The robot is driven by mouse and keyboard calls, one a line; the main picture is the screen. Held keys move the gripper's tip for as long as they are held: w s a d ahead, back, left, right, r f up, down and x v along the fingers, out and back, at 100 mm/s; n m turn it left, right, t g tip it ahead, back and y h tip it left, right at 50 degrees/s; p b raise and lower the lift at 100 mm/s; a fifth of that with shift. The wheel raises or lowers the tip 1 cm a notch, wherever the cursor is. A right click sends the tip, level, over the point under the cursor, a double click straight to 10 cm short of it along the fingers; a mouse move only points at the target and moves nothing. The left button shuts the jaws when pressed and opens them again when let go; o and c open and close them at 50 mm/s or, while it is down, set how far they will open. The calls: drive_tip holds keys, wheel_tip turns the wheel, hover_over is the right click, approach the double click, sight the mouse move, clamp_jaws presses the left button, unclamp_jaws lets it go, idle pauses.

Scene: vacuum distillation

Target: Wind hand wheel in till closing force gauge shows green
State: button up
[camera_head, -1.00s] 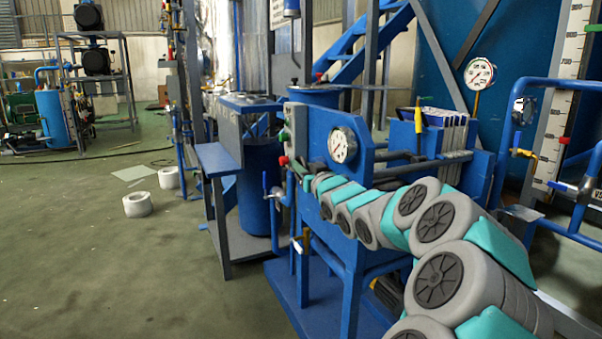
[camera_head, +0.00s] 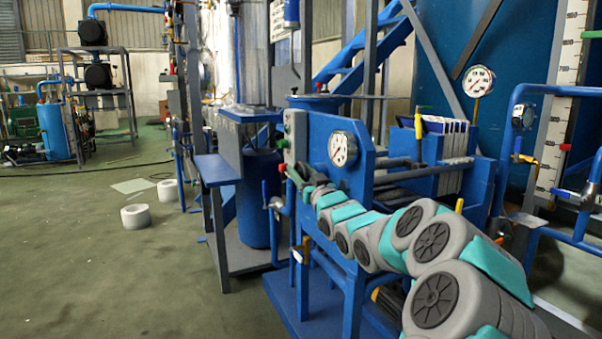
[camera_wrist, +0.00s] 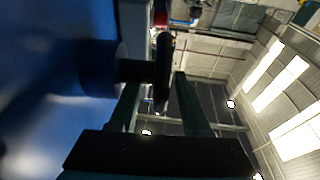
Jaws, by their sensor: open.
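The hand wheel (camera_wrist: 163,70) shows edge-on in the wrist view as a dark rim on a short shaft from a blue body. My gripper (camera_wrist: 158,98) is open, one finger on each side of the lower end of this rim. Whether a finger touches it I cannot tell. In the head view, my gripper (camera_head: 295,177) is small at the far end of my arm, by the blue press frame, and the wheel cannot be made out. The round white gauge (camera_head: 342,149) faces me on the press end plate; its needle and colour zones are too small to read.
A grey control box (camera_head: 295,135) with a red button stands left of the gauge. White plates (camera_head: 445,139) sit in the press behind. A second gauge (camera_head: 478,81) stands further back. Open floor lies left.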

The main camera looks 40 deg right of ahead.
sight(307, 172)
drive_tip(key=v, duration=0.6)
drive_tip(key=shift+s, duration=0.35)
drive_tip(key=shift+s+a+f, duration=0.2)
drive_tip(key=shift+s, duration=0.3)
drive_tip(key=w+r+p, duration=0.1)
drive_tip(key=p, duration=0.1)
drive_tip(key=r+g+p, duration=0.1)
drive_tip(key=p, duration=0.2)
drive_tip(key=shift+w+d+r+y+p, duration=0.15)
drive_tip(key=shift+w+r+y+p, duration=0.15)
drive_tip(key=shift+w+r+p, duration=0.1)
drive_tip(key=p, duration=0.1)
drive_tip(key=w+g+p, duration=0.1)
drive_tip(key=shift+d+r+p, duration=0.2)
drive_tip(key=shift+p, duration=0.1)
drive_tip(key=shift+w+d+f+g, duration=0.1)
drive_tip(key=shift+w+f+g, duration=0.2)
drive_tip(key=shift+w+g, duration=0.1)
drive_tip(key=x, duration=0.7)
drive_tip(key=shift+w, duration=0.15)
